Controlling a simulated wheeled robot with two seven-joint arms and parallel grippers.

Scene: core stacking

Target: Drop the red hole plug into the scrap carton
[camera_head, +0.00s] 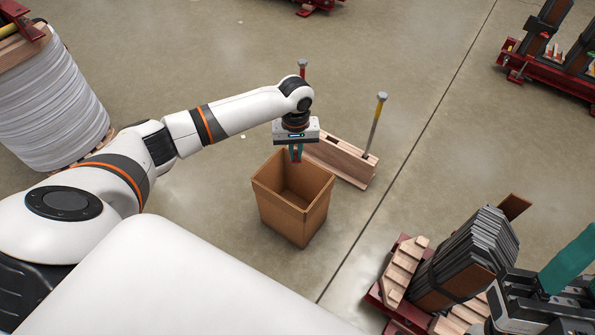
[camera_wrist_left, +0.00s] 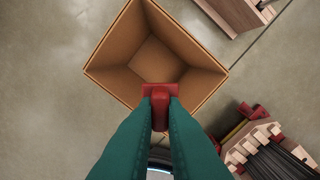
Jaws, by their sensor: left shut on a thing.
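The red hole plug (camera_wrist_left: 160,104) is pinched between the two teal fingertips of my left gripper (camera_wrist_left: 160,98) in the left wrist view. The scrap carton (camera_wrist_left: 128,78) is an open, empty-looking brown box below the plug. In the head view my left gripper (camera_head: 296,153) points down over the carton's back rim area, and the carton (camera_head: 290,218) stands upright on the floor. The plug is too small to make out clearly there. My right gripper (camera_head: 568,265) shows only partly at the lower right edge, with a teal finger; its opening is not clear.
A wooden block (camera_head: 340,160) with upright hammer-like tools stands just behind the carton. A red pallet with dark stacked plates (camera_head: 465,255) is at the lower right. A white wrapped stack (camera_head: 50,110) is at the left. A red rack (camera_head: 550,70) stands at the upper right. Floor between is clear.

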